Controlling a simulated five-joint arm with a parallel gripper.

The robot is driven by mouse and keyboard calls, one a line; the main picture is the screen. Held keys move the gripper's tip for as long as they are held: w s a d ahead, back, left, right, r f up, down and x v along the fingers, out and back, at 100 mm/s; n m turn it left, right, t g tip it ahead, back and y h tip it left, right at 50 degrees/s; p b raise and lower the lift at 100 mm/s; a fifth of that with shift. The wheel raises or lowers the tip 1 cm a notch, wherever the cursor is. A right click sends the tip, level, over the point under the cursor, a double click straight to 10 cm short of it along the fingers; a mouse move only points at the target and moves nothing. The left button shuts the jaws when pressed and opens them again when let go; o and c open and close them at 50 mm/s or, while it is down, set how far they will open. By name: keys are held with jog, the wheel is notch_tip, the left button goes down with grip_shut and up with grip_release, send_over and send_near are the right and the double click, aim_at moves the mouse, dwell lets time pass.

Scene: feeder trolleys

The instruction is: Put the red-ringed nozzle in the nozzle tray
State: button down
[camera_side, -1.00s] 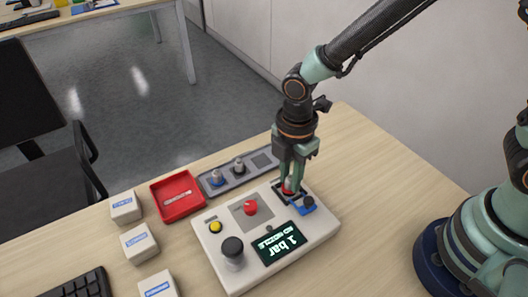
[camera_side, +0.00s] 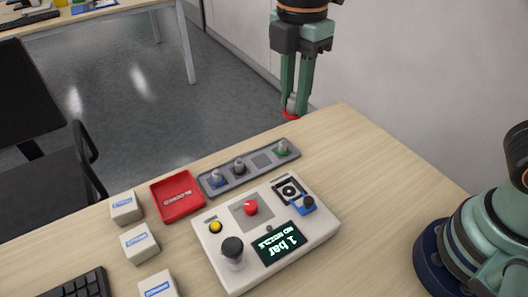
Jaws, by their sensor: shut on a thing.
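My gripper (camera_side: 292,108) is shut on the red-ringed nozzle (camera_side: 291,114), whose red ring shows below the fingertips. It is held in the air, above and beyond the far edge of the table as seen here. The grey nozzle tray (camera_side: 227,185) lies on the table behind the white device. It holds a blue-ringed nozzle (camera_side: 217,178), a dark-ringed nozzle (camera_side: 239,166) and a green-ringed nozzle (camera_side: 283,147). A square place (camera_side: 262,160) between the dark and green ones is empty.
The white device (camera_side: 225,268) has a black square socket (camera_side: 289,189), empty, with a blue clamp (camera_side: 305,205) beside it. A red tray (camera_side: 178,209) and several small white boxes (camera_side: 138,245) stand left.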

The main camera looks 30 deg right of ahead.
send_over(261, 161)
notch_tip(261, 161, down, 3)
notch_tip(261, 161, down, 20)
jog(key=shift+f, duration=0.1)
dwell(0.4)
jog(key=shift+f, duration=0.15)
jog(key=c, duration=0.7)
grip_release()
